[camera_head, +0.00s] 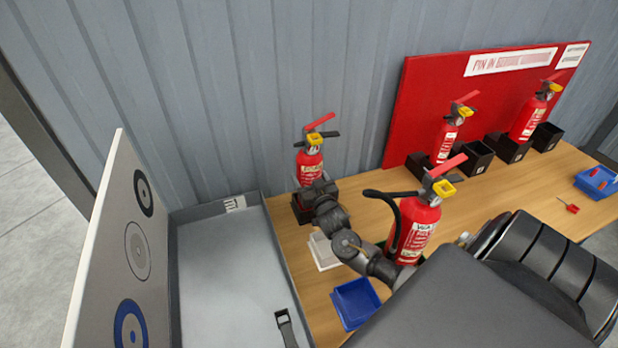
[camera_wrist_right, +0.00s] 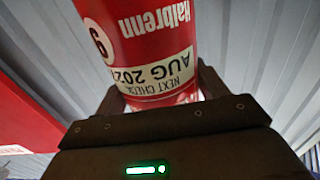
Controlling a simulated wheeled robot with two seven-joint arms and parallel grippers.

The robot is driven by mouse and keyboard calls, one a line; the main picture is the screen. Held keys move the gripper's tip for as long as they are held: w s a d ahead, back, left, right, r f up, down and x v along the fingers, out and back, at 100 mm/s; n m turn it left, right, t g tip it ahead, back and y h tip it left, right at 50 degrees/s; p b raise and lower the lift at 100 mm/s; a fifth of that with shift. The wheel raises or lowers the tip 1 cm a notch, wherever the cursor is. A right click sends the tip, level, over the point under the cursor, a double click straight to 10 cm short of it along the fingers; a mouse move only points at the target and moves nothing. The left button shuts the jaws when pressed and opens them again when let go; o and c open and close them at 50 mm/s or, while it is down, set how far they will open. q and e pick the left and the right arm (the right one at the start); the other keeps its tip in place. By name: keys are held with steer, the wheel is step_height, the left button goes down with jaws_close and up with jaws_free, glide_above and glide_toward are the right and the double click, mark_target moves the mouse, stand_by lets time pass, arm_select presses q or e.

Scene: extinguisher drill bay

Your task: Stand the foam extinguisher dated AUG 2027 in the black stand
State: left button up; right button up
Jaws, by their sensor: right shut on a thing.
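A red extinguisher (camera_head: 310,163) with a yellow tag is upright at the back left in the head view. My right gripper (camera_head: 317,193) is shut around its lower body. In the wrist view the extinguisher (camera_wrist_right: 140,30) shows upside down, with a label (camera_wrist_right: 160,75) reading NEXT CHECK AUG 202-something; the last digit is hard to read. A black stand (camera_head: 300,210) is directly below it, partly hidden by my gripper. I cannot tell whether its base is in the stand or just above. My left gripper is not in view.
Another extinguisher (camera_head: 413,232) with a black hose stands close beside my right arm. Two more extinguishers (camera_head: 447,138) (camera_head: 527,118) stand by black holders at the red board (camera_head: 420,105). A white tray (camera_head: 322,252), blue tray (camera_head: 357,303) and open grey case (camera_head: 225,265) are near.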

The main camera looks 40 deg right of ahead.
steer(key=shift+f+b, duration=0.45)
steer(key=shift+b, duration=0.1)
stand_by(0.7)
stand_by(0.4)
